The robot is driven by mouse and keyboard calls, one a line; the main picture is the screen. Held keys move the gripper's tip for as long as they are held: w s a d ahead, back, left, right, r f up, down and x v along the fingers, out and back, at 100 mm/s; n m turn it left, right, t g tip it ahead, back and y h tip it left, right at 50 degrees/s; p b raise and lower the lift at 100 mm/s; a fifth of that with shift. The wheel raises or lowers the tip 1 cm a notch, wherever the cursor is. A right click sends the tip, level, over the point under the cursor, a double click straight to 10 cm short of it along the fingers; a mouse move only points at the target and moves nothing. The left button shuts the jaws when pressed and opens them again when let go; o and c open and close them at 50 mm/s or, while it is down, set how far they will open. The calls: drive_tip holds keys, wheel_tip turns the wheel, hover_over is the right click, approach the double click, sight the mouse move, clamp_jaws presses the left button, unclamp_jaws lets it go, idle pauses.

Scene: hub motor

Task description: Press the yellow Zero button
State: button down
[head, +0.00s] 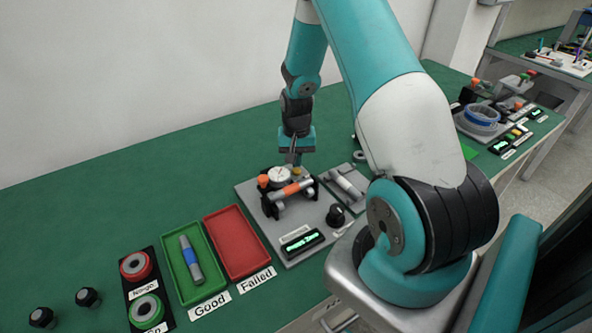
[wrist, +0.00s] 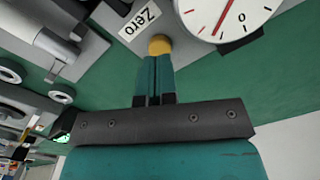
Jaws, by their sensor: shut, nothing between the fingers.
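The yellow Zero button (wrist: 160,45) shows at the tips of my gripper (wrist: 155,62) in the wrist view. The white label reading "Zero" (wrist: 140,20) lies beside it. In the head view my gripper (head: 297,161) points down at the button (head: 297,170) on the grey gauge plate (head: 246,192). The fingers are shut with nothing between them. The tips appear to be on or just above the button; I cannot tell whether they touch it.
A dial gauge (head: 279,175) stands close beside the button. A lit display (head: 301,243) sits at the plate's front. Green (head: 207,295) and red (head: 224,222) trays lie left; another plate holds a grey cylinder (head: 347,185) right.

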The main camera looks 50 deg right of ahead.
drive_tip(key=shift+f+b, duration=0.75)
drive_tip(key=shift+f, duration=0.45)
drive_tip(key=shift+r, duration=0.1)
wheel_tip(320, 180, up, 14)
drive_tip(key=p, duration=1.1)
